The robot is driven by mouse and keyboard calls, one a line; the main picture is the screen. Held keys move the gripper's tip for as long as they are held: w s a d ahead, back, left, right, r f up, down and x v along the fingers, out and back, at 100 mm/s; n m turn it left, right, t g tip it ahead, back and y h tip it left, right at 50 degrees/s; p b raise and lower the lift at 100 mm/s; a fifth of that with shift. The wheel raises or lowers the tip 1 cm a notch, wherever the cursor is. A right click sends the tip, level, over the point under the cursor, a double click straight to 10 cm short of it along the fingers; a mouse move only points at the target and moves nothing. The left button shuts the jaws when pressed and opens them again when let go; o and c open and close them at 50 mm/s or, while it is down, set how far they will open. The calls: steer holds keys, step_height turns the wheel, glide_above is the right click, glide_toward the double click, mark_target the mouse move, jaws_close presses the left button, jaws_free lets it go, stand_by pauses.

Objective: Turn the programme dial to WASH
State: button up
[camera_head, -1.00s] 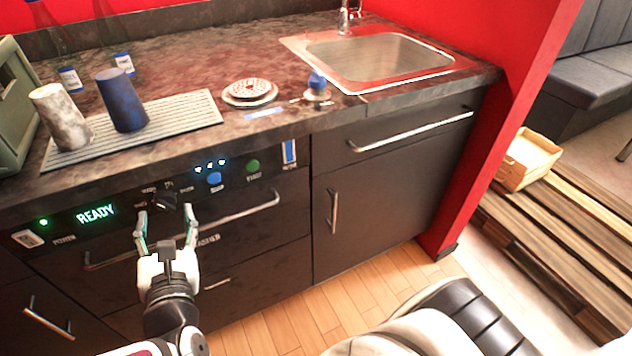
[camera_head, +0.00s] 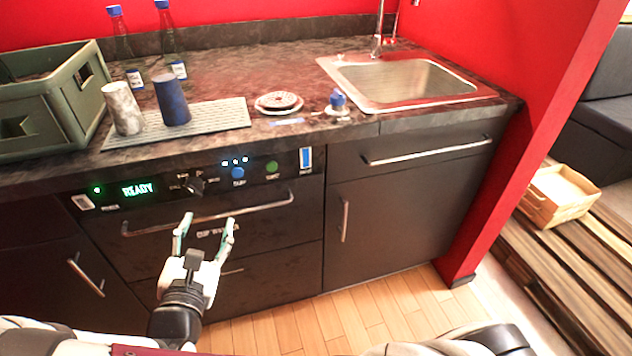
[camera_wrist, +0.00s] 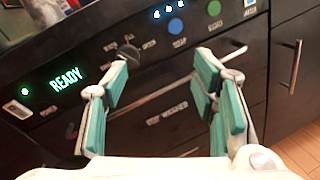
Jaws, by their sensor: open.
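The programme dial (camera_head: 196,187) is a dark knob on the black cup washer panel (camera_head: 222,187), with small printed words around it that are hard to read. In the wrist view the dial (camera_wrist: 128,52) sits beyond and above the space between my fingers, near the left fingertip. My gripper (camera_head: 207,222) is open and empty, with its fingers pointing up toward the panel, below and apart from the dial. In the wrist view its green finger pads (camera_wrist: 162,75) stand wide apart. The green display (camera_head: 138,189) reads READY.
A blue button (camera_head: 238,173) and a green button (camera_head: 272,167) are right of the dial. The washer's long handle (camera_head: 210,214) runs below it, near my fingers. Cups stand on a ribbed mat (camera_head: 222,113) on the counter above, beside a green crate (camera_head: 75,125).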

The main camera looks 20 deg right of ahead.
steer(key=s+d+r+m+g+h, duration=0.1)
steer(key=s+d+r+m+g, duration=0.1)
steer(key=d+m+g, duration=0.2)
steer(key=s+d+r+m+g+h, duration=0.1)
steer(key=d+m+g, duration=0.3)
steer(key=d, duration=0.6)
steer(key=s+d+r+m+g+h, duration=0.2)
steer(key=s+d+r+m+g, duration=0.1)
steer(key=d+m, duration=0.4)
steer(key=shift+s+d+r+m+g, duration=0.3)
steer(key=shift+r+m+g, duration=0.1)
steer(key=shift+g, duration=0.5)
steer(key=s+d+r+m+g+y, duration=0.2)
steer(key=s+d+r+m, duration=0.15)
steer(key=s, duration=0.25)
steer(key=s+d+r+m+g+y, duration=0.2)
steer(key=s+m+y, duration=0.15)
steer(key=s, duration=0.25)
steer(key=s+a+r+m+t+y, duration=0.25)
steer(key=s+a+m+y, duration=0.2)
steer(key=s, duration=0.45)
step_height(320, 180, up, 18)
steer(key=t+p, duration=0.2)
steer(key=p, duration=1.4)
steer(key=shift+d+f, duration=0.15)
